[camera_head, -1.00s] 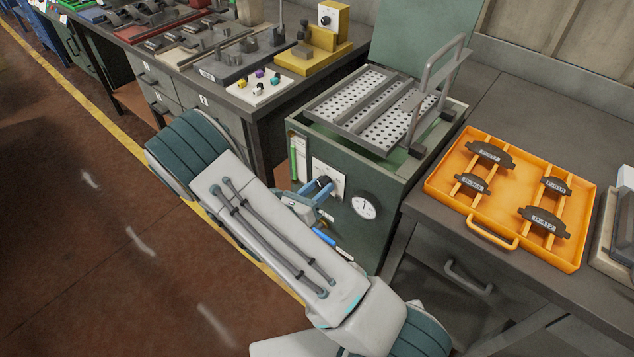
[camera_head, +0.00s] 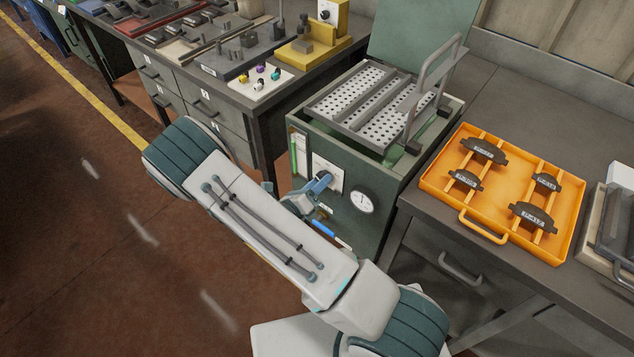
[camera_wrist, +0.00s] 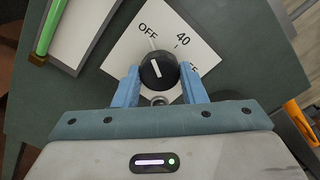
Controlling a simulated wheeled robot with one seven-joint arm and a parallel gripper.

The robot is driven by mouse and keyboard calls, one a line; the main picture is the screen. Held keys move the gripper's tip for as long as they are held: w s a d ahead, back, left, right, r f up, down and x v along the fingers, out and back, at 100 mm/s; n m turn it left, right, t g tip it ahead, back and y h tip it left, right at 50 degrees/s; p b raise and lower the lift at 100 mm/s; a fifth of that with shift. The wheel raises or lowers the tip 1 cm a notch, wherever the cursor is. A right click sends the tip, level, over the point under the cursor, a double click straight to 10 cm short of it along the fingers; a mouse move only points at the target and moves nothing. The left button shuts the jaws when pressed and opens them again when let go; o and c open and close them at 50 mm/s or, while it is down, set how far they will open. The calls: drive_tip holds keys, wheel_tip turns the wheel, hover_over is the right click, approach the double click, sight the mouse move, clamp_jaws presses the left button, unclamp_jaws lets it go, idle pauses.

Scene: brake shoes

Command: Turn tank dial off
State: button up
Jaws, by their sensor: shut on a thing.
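The tank dial (camera_wrist: 158,72) is a round black knob with a white line, on a white plate (camera_wrist: 118,52) marked "OFF", "40" and a partly hidden label at the right. The white line points up and left, roughly toward "OFF". My gripper (camera_wrist: 160,84) has its two blue fingers on either side of the knob and is shut on it. In the head view, my gripper (camera_head: 320,184) is at the white plate (camera_head: 332,174) on the front of the green tank (camera_head: 373,232). There the fingers mostly hide the knob.
A round gauge (camera_head: 361,201) sits right of the dial, and a green tube (camera_head: 294,155) left of it. A perforated rack (camera_head: 372,108) with a tall handle tops the tank. An orange tray (camera_head: 485,232) with brake shoes stands on the right bench.

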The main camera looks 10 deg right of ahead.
drive_tip(key=shift+s+f, duration=0.1)
drive_tip(key=o, duration=1)
drive_tip(key=b+v, duration=0.1)
drive_tip(key=v, duration=1.3)
drive_tip(key=shift+b, duration=0.3)
drive_tip(key=shift+d, duration=0.1)
drive_tip(key=s+d+r+m+g+y, duration=0.55)
drive_tip(key=d+r+m+g, duration=0.55)
drive_tip(key=m, duration=0.7)
drive_tip(key=s+r+m+t+y, duration=0.1)
drive_tip(key=s+r+m+y, duration=0.1)
drive_tip(key=r+m+y, duration=0.1)
drive_tip(key=s+r+m+t+y+p, duration=0.1)
drive_tip(key=s+r+m+y, duration=0.1)
drive_tip(key=r+m, duration=0.4)
drive_tip(key=s+r+m+t+y, duration=0.1)
drive_tip(key=s+r+m+y, duration=0.1)
drive_tip(key=r+m+y, duration=0.2)
drive_tip(key=shift+s+r+m+p, duration=0.1)
drive_tip(key=shift+r+m+p, duration=0.1)
drive_tip(key=shift+m, duration=0.7)
drive_tip(key=shift+s+r+m+p, duration=0.15)
drive_tip(key=shift+r+m+p, duration=0.1)
drive_tip(key=shift+m, duration=0.65)
